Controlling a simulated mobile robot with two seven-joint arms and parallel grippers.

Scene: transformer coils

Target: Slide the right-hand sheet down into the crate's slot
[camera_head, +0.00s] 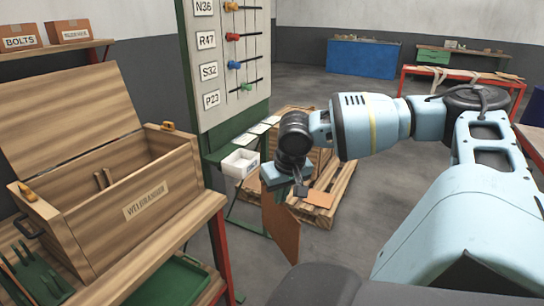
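A brown rectangular sheet (282,232) hangs edge-down from my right gripper (287,184). The gripper appears shut on its upper edge, though the fingers are partly hidden by the wrist. The sheet is tilted and in open space, clear of the crate and to its right. The wooden crate (100,243) stands on the bench at the left with its lid (65,112) open. Short upright wooden pieces (104,179) show inside it; the slot's bottom is hidden by the front wall. My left gripper is not in view.
A wooden pallet (335,193) lies on the floor behind the sheet. A green rack (35,272) sits in front of the crate.

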